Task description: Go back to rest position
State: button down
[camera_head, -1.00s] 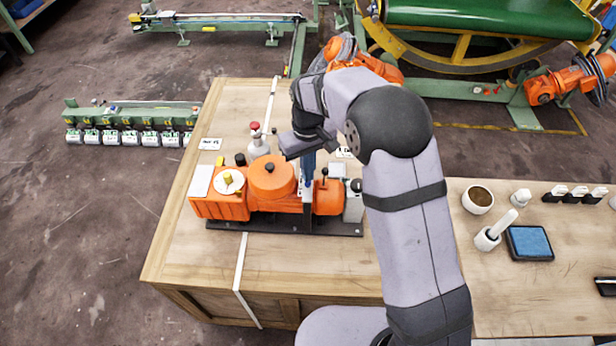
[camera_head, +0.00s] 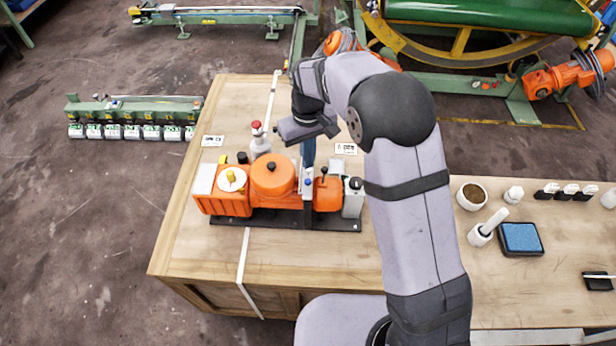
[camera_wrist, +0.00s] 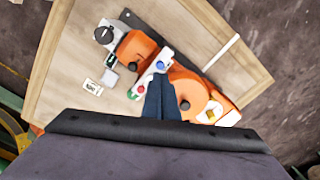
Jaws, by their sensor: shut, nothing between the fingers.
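My gripper (camera_head: 308,164) points down over the orange machine (camera_head: 272,178) on the wooden table. Its dark blue fingers are together with nothing between them. In the wrist view the closed fingers (camera_wrist: 160,82) reach over the machine's pale middle part, beside the blue and red buttons. The fingertips appear to be above the machine, but I cannot tell the exact gap. The machine stands on a black base and has a round orange drum with a black knob.
The wooden table (camera_head: 205,250) has free room in front of the machine. On the right table are a cup (camera_head: 472,196), a mortar with pestle (camera_head: 482,236) and a blue pad (camera_head: 521,238). A green conveyor (camera_head: 470,13) is behind.

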jog(key=s+d+f+m+g, duration=0.1)
jog(key=s+d+f, duration=0.2)
jog(key=s, duration=0.3)
jog(key=s+d+f+m+g, duration=0.1)
jog(key=s+d+f, duration=0.2)
jog(key=s, duration=0.3)
jog(key=s+d+r+m, duration=0.2)
jog(key=s+d+r, duration=0.2)
jog(key=s+d, duration=0.7)
jog(key=r, duration=0.1)
jog(key=r+m+t+b, duration=0.1)
jog(key=d+r+m+t, duration=0.1)
jog(key=shift+w+r, duration=0.15)
jog(key=shift+w, duration=0.15)
